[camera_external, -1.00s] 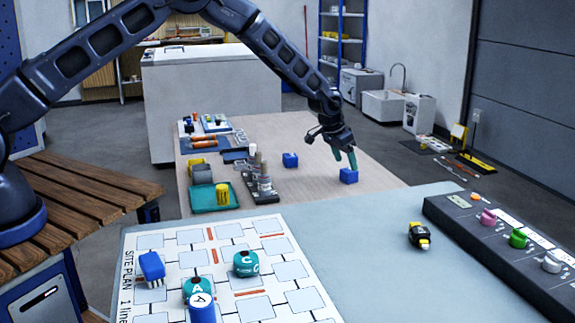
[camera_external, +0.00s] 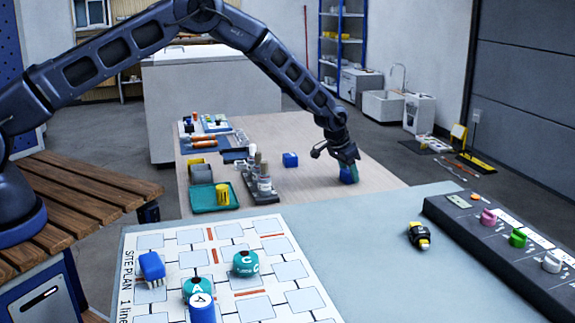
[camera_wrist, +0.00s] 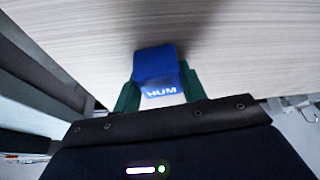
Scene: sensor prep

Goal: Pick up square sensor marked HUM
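The blue square sensor marked HUM (camera_wrist: 157,65) sits on the pale wood-grain table, its white lettering facing my wrist camera. In the external view this sensor (camera_external: 349,176) is at the right part of the far table, partly covered by my gripper. My gripper (camera_external: 348,172) is lowered over it. In the wrist view the green fingers of my gripper (camera_wrist: 158,80) stand on either side of the sensor, very close to its sides. I cannot tell whether they press on it.
Another blue block (camera_external: 290,160) stands to the left on the same table. A green tray (camera_external: 205,207) with a yellow piece and a dark rack (camera_external: 262,192) stand further left. The near table carries a site plan (camera_external: 180,243) with several pieces.

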